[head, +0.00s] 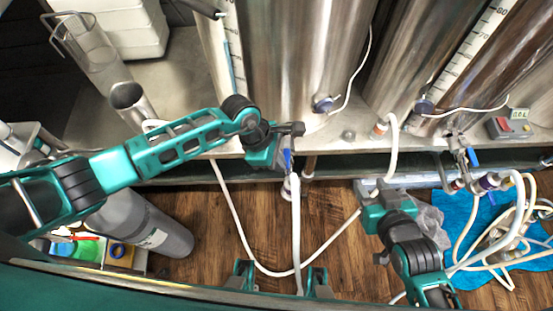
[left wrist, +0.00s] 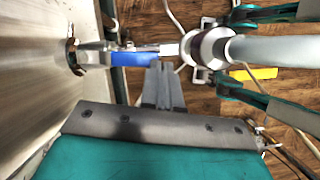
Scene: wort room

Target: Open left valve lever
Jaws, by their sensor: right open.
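The left valve has a blue lever (head: 287,159), seen just below my left gripper (head: 291,130) in the head view. My right gripper (head: 372,188) is open and empty, below the bench edge and away from the left valve.
A steel tank (head: 290,60) stands behind the left valve. A white hose (head: 296,230) hangs from the valve to the wooden floor. Another valve with a blue lever (head: 473,157) is at the right.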

